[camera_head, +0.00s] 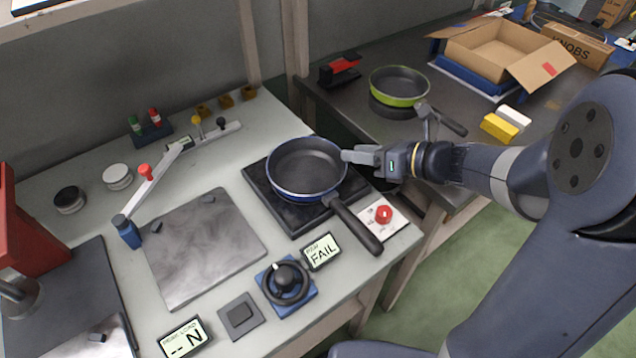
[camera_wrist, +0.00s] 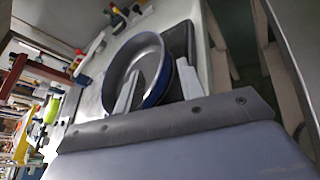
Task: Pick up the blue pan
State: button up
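The blue pan (camera_head: 305,168), dark grey inside with a blue outer wall, sits on a square black plate (camera_head: 262,188) on the workbench. Its black handle (camera_head: 355,222) points toward the lower right. My gripper (camera_head: 350,157) is at the pan's right rim, reaching in from the right. In the wrist view the blue pan (camera_wrist: 153,97) shows between the two pale fingers of my gripper (camera_wrist: 158,69). The fingers are apart, one over the pan's inside and one outside its wall. I cannot tell whether either finger touches the pan.
A red button (camera_head: 383,214) on a white base lies right of the handle. A display reading FAIL (camera_head: 321,251) and a blue-based knob (camera_head: 286,284) stand in front. A green pan (camera_head: 399,86) and an open cardboard box (camera_head: 500,52) are on the dark table behind.

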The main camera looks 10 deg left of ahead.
jog(key=x, duration=0.5)
jog(key=shift+d, duration=0.1)
jog(key=shift+c, duration=0.6)
grip_shut()
dwell(0.6)
